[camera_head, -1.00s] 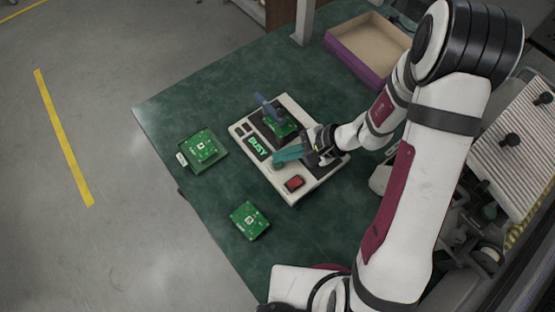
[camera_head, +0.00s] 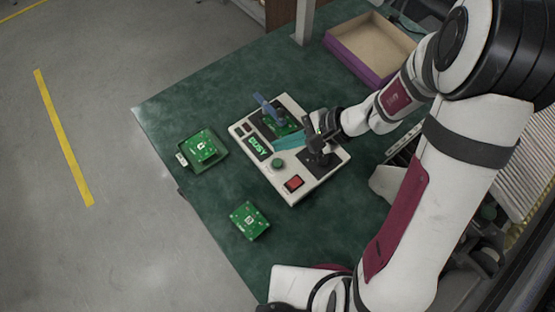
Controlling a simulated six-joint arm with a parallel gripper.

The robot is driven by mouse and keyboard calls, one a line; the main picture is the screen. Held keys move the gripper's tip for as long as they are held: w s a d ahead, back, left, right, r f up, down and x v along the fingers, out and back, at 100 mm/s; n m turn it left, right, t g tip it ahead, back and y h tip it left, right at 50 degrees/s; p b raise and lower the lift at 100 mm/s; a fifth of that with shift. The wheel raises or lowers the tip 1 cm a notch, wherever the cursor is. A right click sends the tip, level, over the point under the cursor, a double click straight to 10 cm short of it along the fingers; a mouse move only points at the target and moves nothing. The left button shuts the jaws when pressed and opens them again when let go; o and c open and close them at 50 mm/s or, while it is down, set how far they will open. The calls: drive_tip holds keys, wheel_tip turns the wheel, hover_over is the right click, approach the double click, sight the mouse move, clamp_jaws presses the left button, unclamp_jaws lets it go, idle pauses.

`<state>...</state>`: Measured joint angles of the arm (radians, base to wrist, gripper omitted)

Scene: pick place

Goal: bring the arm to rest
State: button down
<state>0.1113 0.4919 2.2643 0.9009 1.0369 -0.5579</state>
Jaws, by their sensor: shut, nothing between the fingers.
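My gripper (camera_head: 291,140) has teal fingers, shut with nothing between them. It hangs over the middle of a white test device (camera_head: 318,188), pointing left. The device has a display reading "BUSY" (camera_head: 257,147), a green button (camera_head: 277,164), a red button (camera_head: 294,183) and dark plates. A green circuit board (camera_head: 284,127) sits at the device's upper part, beside a blue lever (camera_head: 267,108). I cannot tell the height of the fingers above the device.
A green board (camera_head: 203,146) lies in a small tray (camera_head: 184,159) to the left. Another green board (camera_head: 249,220) lies on the green table (camera_head: 215,218) in front. A purple-sided box (camera_head: 349,62) stands at the back right. The table's left part is mostly clear.

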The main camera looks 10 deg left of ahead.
idle(0.6)
drive_tip(key=s+d+r+n+h, duration=0.2)
drive_tip(key=s+d+r+h, duration=0.1)
drive_tip(key=s, duration=0.6)
drive_tip(key=s+d+r+n+h, duration=0.2)
drive_tip(key=s+d+r+h, duration=0.2)
drive_tip(key=s+d+r, duration=0.2)
drive_tip(key=s+r, duration=0.2)
drive_tip(key=s, duration=0.1)
drive_tip(key=shift+d+r+g, duration=0.15)
drive_tip(key=shift+d+g, duration=0.05)
drive_tip(key=shift+g, duration=0.1)
idle(0.5)
